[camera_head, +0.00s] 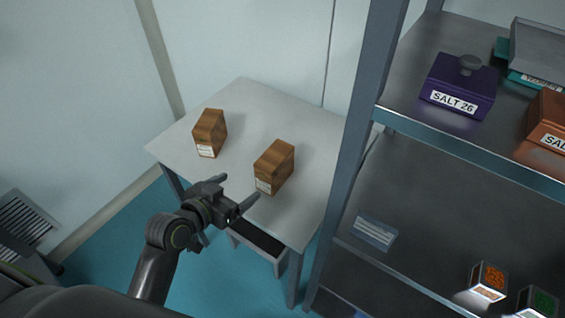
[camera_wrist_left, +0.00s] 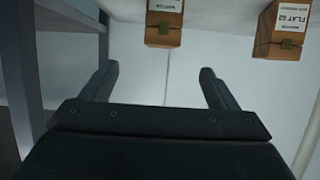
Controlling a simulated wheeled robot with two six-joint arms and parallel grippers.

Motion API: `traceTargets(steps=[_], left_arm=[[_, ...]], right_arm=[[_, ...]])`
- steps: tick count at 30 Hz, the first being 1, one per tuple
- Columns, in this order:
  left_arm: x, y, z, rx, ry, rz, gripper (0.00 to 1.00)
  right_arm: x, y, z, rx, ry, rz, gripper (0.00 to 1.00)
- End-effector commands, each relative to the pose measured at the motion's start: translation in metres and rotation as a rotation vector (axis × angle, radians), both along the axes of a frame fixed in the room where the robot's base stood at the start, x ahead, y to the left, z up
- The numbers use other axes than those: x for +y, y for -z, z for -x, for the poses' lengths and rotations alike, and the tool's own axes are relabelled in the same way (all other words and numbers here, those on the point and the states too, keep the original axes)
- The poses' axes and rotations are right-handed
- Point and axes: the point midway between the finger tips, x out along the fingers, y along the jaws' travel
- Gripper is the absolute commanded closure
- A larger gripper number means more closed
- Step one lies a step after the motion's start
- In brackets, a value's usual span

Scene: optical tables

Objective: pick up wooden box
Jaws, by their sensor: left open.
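Two brown wooden boxes with white labels stand apart on a small light-grey table (camera_head: 240,95). One wooden box (camera_head: 210,133) is toward the back left, the other (camera_head: 276,166) nearer the right side. My left gripper (camera_head: 238,189) is open and empty at the table's front edge, just left of and in front of the right-hand box, not touching either. In the left wrist view both boxes show at the top edge, partly cut off, one at top centre (camera_wrist_left: 164,37) and one at top right (camera_wrist_left: 270,48), beyond the open fingers (camera_wrist_left: 157,75). My right gripper is not in view.
A metal shelf rack (camera_head: 345,140) stands close to the table's right side. It holds a purple box labelled SALT 26 (camera_head: 458,88), an orange box (camera_head: 548,125) and small patterned boxes (camera_head: 488,282). The tabletop around the wooden boxes is clear.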

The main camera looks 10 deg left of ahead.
Motion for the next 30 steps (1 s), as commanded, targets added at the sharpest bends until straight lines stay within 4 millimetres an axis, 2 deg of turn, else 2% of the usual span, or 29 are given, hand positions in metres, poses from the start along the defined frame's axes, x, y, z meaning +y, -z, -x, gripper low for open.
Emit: traceTargets(steps=[18, 24, 30], left_arm=[[-0.028, 0.035, -0.083, 0.002, -0.001, 0.001, 0.18], [-0.033, 0.044, -0.101, 0.0, -0.001, 0.001, 0.18], [-0.035, 0.046, -0.106, 0.001, -0.002, 0.001, 0.18]], right_arm=[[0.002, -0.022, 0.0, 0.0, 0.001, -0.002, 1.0], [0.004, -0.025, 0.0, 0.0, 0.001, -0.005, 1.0], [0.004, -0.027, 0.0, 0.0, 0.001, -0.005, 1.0]])
